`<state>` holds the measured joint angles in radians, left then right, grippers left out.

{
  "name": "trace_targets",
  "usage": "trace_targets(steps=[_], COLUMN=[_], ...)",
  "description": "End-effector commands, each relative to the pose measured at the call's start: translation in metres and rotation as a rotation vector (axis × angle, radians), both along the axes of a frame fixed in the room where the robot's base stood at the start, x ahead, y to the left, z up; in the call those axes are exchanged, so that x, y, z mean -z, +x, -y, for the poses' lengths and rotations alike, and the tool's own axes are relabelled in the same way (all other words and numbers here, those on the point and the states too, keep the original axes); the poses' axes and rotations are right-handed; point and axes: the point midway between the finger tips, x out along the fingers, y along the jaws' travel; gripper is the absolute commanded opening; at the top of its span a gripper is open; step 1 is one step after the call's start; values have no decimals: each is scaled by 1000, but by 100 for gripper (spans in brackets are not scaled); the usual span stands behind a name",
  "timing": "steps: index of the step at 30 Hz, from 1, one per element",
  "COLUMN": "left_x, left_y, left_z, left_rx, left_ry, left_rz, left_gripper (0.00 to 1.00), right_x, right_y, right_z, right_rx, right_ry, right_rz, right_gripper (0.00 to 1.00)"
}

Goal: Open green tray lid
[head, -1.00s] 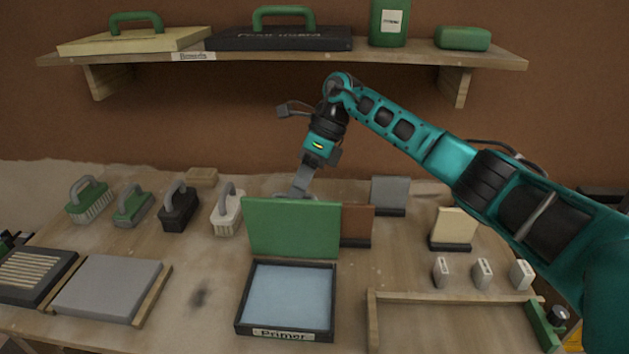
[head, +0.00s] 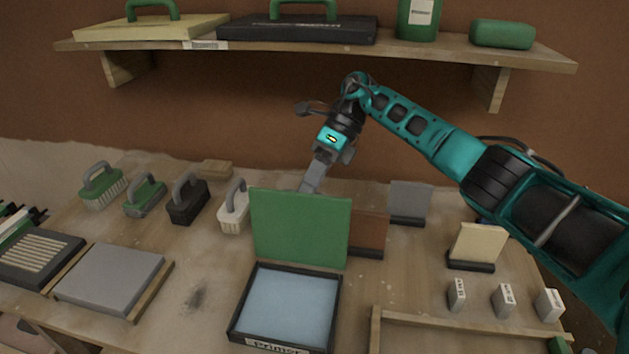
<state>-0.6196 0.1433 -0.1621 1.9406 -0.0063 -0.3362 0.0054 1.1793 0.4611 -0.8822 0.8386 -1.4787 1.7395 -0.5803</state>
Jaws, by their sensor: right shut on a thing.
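The green tray lid (head: 299,228) stands upright, nearly vertical, at the back edge of the black tray (head: 234,325). The tray is open and shows a pale blue surface (head: 288,302) inside, with a "Primer" label on its front. My right gripper (head: 308,188) is behind the lid's top edge, and its fingertips are partly hidden by the lid. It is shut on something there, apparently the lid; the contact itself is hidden. My left gripper is not in view.
Several brushes (head: 187,201) stand at the left behind a grey board (head: 109,278). A brown block (head: 369,232), a grey block (head: 409,203) and a cream block (head: 477,245) stand right of the lid. Small white blocks (head: 503,299) sit at the right. A loaded shelf (head: 420,52) hangs above.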

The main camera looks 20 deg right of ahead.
Motion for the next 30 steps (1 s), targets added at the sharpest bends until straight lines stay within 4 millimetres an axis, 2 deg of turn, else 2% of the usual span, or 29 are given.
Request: trace_targets(steps=[1, 11, 12, 19, 30], left_x=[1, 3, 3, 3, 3], left_y=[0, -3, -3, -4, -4], left_z=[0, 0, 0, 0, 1], left_rx=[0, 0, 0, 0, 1], left_ry=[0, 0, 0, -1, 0], left_rz=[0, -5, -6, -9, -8], left_gripper=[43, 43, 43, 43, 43], right_x=[13, 13, 13, 10, 7], right_y=[-6, -6, -6, -4, -3], right_z=[-2, -3, -3, -2, -1], right_rx=[-15, -16, -16, -9, -5], right_ry=[-14, -13, -13, -9, -6], right_rz=[-23, -23, -23, -17, -14], right_gripper=[0, 0, 16, 38, 40])
